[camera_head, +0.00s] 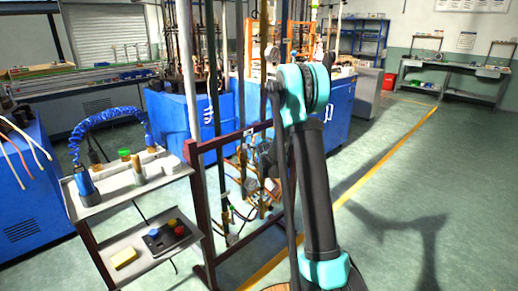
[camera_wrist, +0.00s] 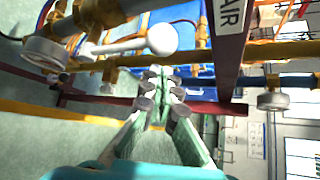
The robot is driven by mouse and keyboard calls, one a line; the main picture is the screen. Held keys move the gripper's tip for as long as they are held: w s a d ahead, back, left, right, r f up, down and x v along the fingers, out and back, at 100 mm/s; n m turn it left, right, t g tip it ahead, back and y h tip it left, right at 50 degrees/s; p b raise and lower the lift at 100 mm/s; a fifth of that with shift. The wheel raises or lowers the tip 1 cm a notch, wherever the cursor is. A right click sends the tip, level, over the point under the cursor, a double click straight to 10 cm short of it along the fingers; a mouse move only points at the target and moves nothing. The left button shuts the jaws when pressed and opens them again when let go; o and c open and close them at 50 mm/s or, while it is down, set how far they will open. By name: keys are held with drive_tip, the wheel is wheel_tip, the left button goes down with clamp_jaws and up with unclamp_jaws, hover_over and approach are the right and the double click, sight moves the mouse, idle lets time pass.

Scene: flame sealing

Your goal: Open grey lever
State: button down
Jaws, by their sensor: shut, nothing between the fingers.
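The grey lever (camera_wrist: 122,46) shows in the wrist view as a pale grey rod with a round ball end, lying roughly sideways among yellow pipes. My gripper (camera_wrist: 158,76) is shut and empty, its fingertips just below the ball end in the picture. I cannot tell whether the tips touch the lever. In the head view my arm stands in front of the pipe rack, and I cannot make out my gripper or the lever there.
A round gauge (camera_wrist: 45,52) sits left of the lever and another round fitting (camera_wrist: 272,101) to the right. An upright post carries an "AIR" label (camera_wrist: 231,17). In the head view, a dark red rack frame (camera_head: 203,205) holds pipes beside a tool cart (camera_head: 137,185). Floor at right is clear.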

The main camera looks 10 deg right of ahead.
drive_tip(key=s+d+r, duration=0.1)
drive_tip(key=s, duration=0.8)
drive_tip(key=shift+s, duration=0.2)
drive_tip(key=s+f+n+g, duration=0.2)
drive_tip(key=s+n, duration=0.5)
drive_tip(key=s, duration=0.7)
drive_tip(key=s+f+n+g, duration=0.2)
drive_tip(key=s+n+g, duration=0.2)
drive_tip(key=s+n, duration=0.4)
drive_tip(key=s+f+n+g, duration=0.2)
drive_tip(key=s+n, duration=0.6)
drive_tip(key=s, duration=1.3)
drive_tip(key=shift+s+d+f+g, duration=0.15)
drive_tip(key=shift+s+d+g, duration=0.25)
drive_tip(key=shift+g, duration=0.3)
drive_tip(key=shift+w, duration=0.1)
